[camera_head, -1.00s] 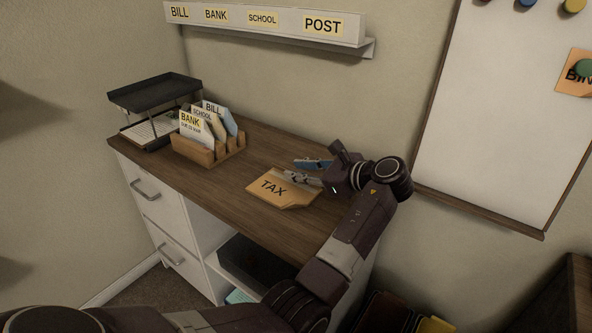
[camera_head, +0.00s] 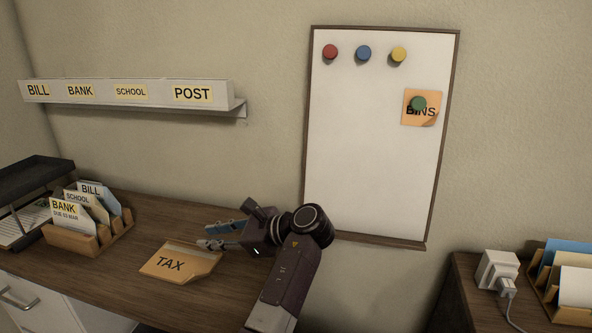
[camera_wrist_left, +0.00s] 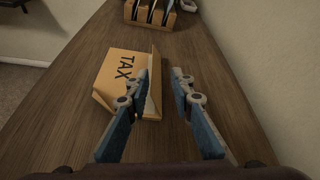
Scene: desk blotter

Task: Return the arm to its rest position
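My left gripper (camera_head: 208,236) is open and empty over the desk, and its arm comes up from the bottom of the head view. The orange TAX envelope (camera_head: 172,262) lies on the desk just in front of the fingers. In the left wrist view the envelope (camera_wrist_left: 118,75) is left of the gap, partly hidden by the left finger. I cannot tell whether that finger touches it. My right gripper is not in view.
A wooden letter rack (camera_head: 88,240) with BANK, SCHOOL and BILL envelopes stands left on the desk (camera_head: 215,300), beside a dark tray (camera_head: 30,180). A labelled wall shelf (camera_head: 140,92) and a whiteboard (camera_head: 365,150) are behind. A second surface (camera_head: 470,308) at right holds a plug and another rack.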

